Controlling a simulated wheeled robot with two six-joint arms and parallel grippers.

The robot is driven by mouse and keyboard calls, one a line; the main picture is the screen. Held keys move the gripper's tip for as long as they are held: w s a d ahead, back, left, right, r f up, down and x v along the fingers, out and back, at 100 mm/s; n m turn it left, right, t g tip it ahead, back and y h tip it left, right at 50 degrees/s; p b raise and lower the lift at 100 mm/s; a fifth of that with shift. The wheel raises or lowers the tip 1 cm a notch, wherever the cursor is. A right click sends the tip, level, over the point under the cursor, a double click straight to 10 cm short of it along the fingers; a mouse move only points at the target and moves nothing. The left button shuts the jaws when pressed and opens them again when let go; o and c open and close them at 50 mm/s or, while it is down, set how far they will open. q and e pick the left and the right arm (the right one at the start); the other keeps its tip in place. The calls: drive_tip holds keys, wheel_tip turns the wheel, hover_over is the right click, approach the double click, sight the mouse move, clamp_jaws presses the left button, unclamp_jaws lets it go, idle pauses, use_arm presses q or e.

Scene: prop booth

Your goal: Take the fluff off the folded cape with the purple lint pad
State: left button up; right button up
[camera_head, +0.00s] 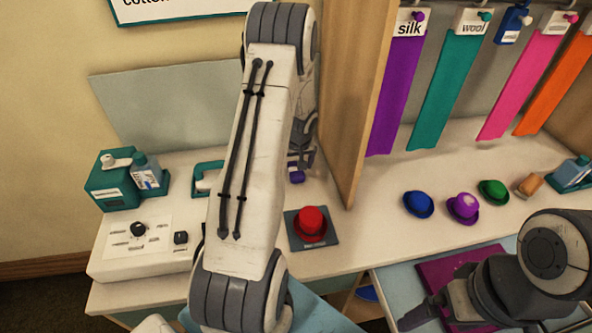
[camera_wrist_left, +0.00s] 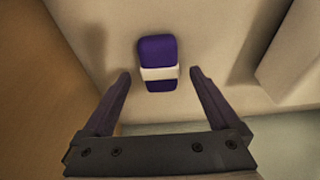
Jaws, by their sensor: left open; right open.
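The purple lint pad (camera_wrist_left: 157,50) with a white band lies on the pale counter in the left wrist view. In the head view a small purple part of it (camera_head: 297,177) shows beside my left arm. My left gripper (camera_wrist_left: 160,76) is open, with its fingertips on either side of the pad's near end and nothing held. A flat purple-magenta cloth (camera_head: 436,272), seemingly the folded cape, lies at the lower right, partly covered by my right arm. My right gripper (camera_head: 437,312) is open over the cloth's near part. I cannot make out fluff on it.
A wooden divider (camera_head: 352,100) stands right of my left gripper. A red hat (camera_head: 311,220) sits on a dark pad. Blue (camera_head: 418,204), purple (camera_head: 463,208) and green (camera_head: 493,192) hats stand right of the divider, below hanging fabric strips. A control panel (camera_head: 140,240) is at left.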

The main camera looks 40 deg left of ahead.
use_arm(q)
drive_tip(key=shift+x, duration=0.8)
drive_tip(key=c, duration=1.5)
drive_tip(key=shift+o, duration=0.2)
wheel_tip(320, 180, up, 10)
